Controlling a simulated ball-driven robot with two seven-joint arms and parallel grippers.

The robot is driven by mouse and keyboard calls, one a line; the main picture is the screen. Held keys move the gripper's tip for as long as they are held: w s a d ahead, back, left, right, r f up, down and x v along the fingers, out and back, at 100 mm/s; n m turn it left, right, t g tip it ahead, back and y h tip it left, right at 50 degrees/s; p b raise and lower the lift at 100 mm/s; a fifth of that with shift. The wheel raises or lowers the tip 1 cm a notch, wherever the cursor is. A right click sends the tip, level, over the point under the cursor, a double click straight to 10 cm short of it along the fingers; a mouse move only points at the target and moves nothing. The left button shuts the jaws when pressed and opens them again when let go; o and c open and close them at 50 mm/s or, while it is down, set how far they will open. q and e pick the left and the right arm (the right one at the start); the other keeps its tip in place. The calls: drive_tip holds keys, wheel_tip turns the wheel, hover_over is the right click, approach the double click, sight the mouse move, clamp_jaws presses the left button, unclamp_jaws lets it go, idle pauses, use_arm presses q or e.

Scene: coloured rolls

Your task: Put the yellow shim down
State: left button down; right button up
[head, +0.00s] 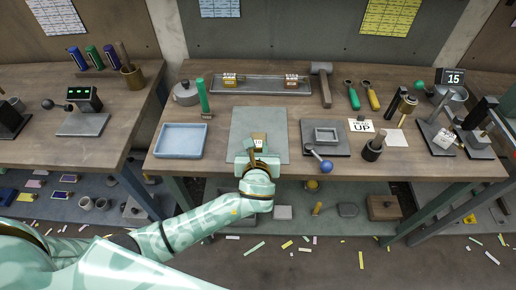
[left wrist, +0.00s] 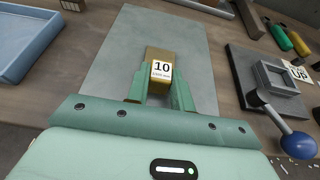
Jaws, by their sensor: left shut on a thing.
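The yellow shim is a small brass-yellow block (left wrist: 158,55) with a white label reading 10. It also shows small in the head view (head: 258,138). My left gripper (left wrist: 162,90) is shut on it, one green finger on each side. The held shim is over the grey mat (head: 244,118) in the middle of the bench. I cannot tell whether the shim touches the mat. My right gripper is not in view.
A blue tray (head: 181,140) lies left of the mat. A fixture with a square frame and blue-knobbed lever (head: 326,152) stands to the right. A long metal tray (head: 260,86) with two labelled blocks lies behind, beside a hammer (head: 323,85).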

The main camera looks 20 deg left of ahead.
use_arm(q)
drive_tip(key=c, duration=1.2)
unclamp_jaws()
drive_tip(key=p+v, duration=0.3)
drive_tip(key=v, duration=0.9)
drive_tip(key=s+a+f+n+g+h, duration=0.1)
drive_tip(key=s+a+f+n+g, duration=0.2)
drive_tip(key=f, duration=0.6)
drive_tip(key=s+a+f+n+g+h, duration=0.1)
drive_tip(key=s+a+f+n+g, duration=0.1)
drive_tip(key=s+f+n, duration=0.5)
drive_tip(key=s+a+f+n+g, duration=0.2)
drive_tip(key=f+g, duration=0.1)
drive_tip(key=f, duration=0.9)
drive_tip(key=s+a+f+n+g, duration=0.1)
drive_tip(key=s+a+f+n, duration=0.1)
drive_tip(key=s+n, duration=0.3)
drive_tip(key=s+a+f+n+g+h, duration=0.1)
drive_tip(key=s+f+n, duration=0.4)
drive_tip(key=s, duration=0.7)
drive_tip(key=s+a+f+n+g+h, duration=0.1)
drive_tip(key=s+a+f+n+g, duration=0.1)
drive_tip(key=s+n, duration=0.5)
wheel_tip(320, 180, down, 2)
drive_tip(key=shift+s+a+f, duration=0.1)
drive_tip(key=shift+s+a, duration=0.75)
drive_tip(key=shift+s, duration=0.4)
